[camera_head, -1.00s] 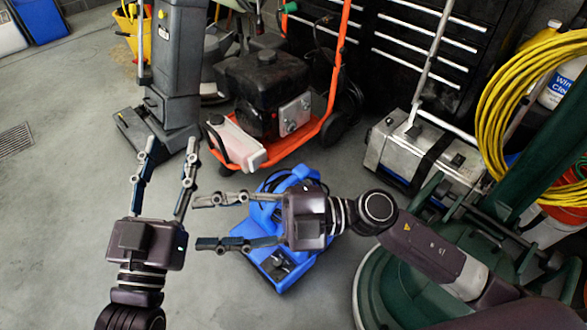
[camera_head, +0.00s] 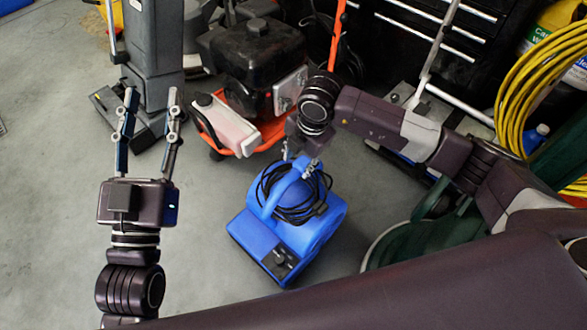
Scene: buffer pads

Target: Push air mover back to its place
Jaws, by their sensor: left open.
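The blue air mover (camera_head: 268,240) stands on the grey floor in the middle of the head view, with a black cord coiled around its raised blue handle. My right gripper (camera_head: 300,168) points down at the top of the handle, at the far side of the air mover. Its fingers are small and partly hidden by the wrist, so I cannot tell whether they close on the handle. My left gripper (camera_head: 151,92) is open and empty, left of the air mover and pointing away from me.
An orange-framed machine with a black engine (camera_head: 255,60) stands just behind the air mover. A grey upright machine (camera_head: 152,60) is behind my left gripper. A green round machine (camera_head: 405,242) is close on the right. A yellow hose (camera_head: 510,100) hangs far right. Floor at left is clear.

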